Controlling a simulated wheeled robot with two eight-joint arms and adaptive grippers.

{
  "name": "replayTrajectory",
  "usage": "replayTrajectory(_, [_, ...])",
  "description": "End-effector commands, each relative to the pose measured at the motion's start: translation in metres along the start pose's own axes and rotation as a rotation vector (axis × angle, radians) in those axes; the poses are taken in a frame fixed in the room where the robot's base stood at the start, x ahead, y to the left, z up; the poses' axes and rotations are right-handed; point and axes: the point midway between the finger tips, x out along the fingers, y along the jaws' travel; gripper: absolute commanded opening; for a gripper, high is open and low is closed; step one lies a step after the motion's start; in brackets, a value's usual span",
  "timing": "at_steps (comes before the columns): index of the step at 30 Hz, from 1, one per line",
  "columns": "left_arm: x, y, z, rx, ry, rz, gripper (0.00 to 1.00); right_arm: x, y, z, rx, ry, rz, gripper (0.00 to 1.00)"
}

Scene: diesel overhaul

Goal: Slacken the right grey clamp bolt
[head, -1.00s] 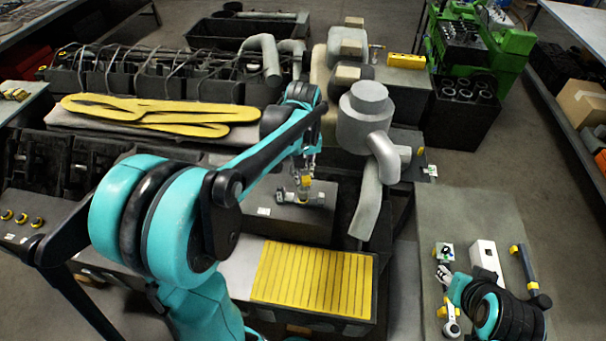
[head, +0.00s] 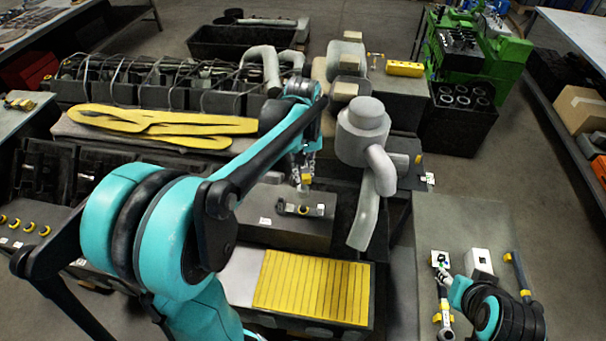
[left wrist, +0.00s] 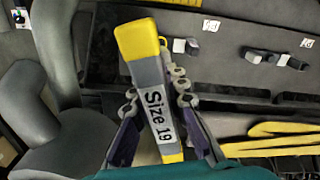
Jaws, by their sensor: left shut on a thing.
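My left gripper (left wrist: 152,115) is shut on a grey and yellow tool marked "Size 19" (left wrist: 146,60). In the head view this gripper (head: 303,172) is above the dark block (head: 285,235). Small dark and grey clamp pieces (head: 288,207) sit on that block below it. In the left wrist view, one piece (left wrist: 186,46) is just right of the tool, and a pair (left wrist: 272,58) is further right. I cannot tell whether the tool touches a bolt.
A grey pipe and canister (head: 363,135) stand close right of the left gripper. A yellow slatted panel (head: 312,287) lies in front of the block. The right bench (head: 450,215) holds a white box (head: 480,262) and yellow-marked tools (head: 518,272); its back part is clear.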

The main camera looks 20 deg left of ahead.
Motion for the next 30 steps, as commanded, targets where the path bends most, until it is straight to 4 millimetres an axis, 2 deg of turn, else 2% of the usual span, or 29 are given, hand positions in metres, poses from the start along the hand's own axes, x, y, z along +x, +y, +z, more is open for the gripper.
replayTrajectory(1, [-0.012,0.0,0.0,0.0,0.0,0.0,0.0,-0.008,0.0,-0.006,0.0,0.0,0.0,0.4])
replayTrajectory(3, [-0.017,0.0,0.0,0.0,0.0,0.0,0.0,-0.01,0.0,-0.007,0.0,0.0,0.0,0.4])
replayTrajectory(13, [-0.015,0.0,0.003,0.0,0.0,0.0,0.0,-0.009,0.0,-0.006,0.0,0.0,0.0,0.4])
replayTrajectory(24, [-0.016,-0.007,0.056,0.002,0.0,0.0,0.0,-0.014,0.0,-0.01,0.0,0.0,0.0,0.4])
replayTrajectory(30, [-0.015,-0.009,0.07,0.001,0.0,0.0,0.0,-0.015,0.0,-0.011,0.0,0.0,0.0,0.4])
